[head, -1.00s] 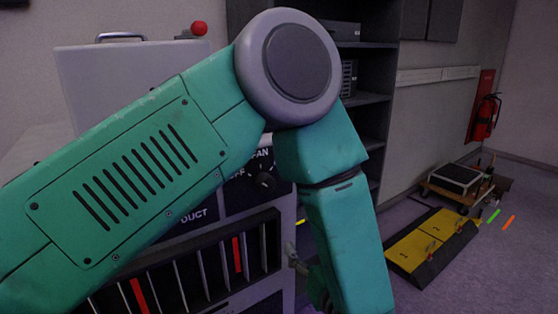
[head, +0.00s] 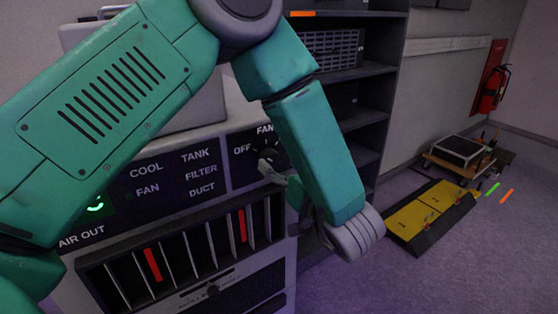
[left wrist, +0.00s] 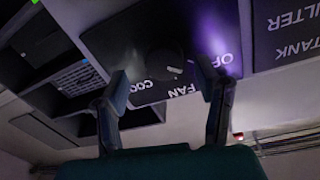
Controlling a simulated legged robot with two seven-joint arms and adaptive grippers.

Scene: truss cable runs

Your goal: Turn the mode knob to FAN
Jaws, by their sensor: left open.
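The mode knob (head: 268,153) is dark and round, on the black control panel (head: 230,180) between the labels OFF and FAN in the head view, partly covered by my fingers. In the left wrist view the knob (left wrist: 165,64) shows a small pale mark; I cannot tell for sure which label it points at. The FAN label (left wrist: 185,90) lies below the knob, beside COOL. My left gripper (head: 269,168) is open in front of the knob. In the wrist view its fingers (left wrist: 163,75) stand on either side of the knob, apparently apart from it. My right gripper is not in view.
Below the panel is a vent grille (head: 190,250) with red strips. A dark shelf rack (head: 365,110) stands right of the unit, close to my left forearm. A yellow-black platform (head: 425,220), a cart (head: 460,155) and a fire extinguisher (head: 492,88) are farther right.

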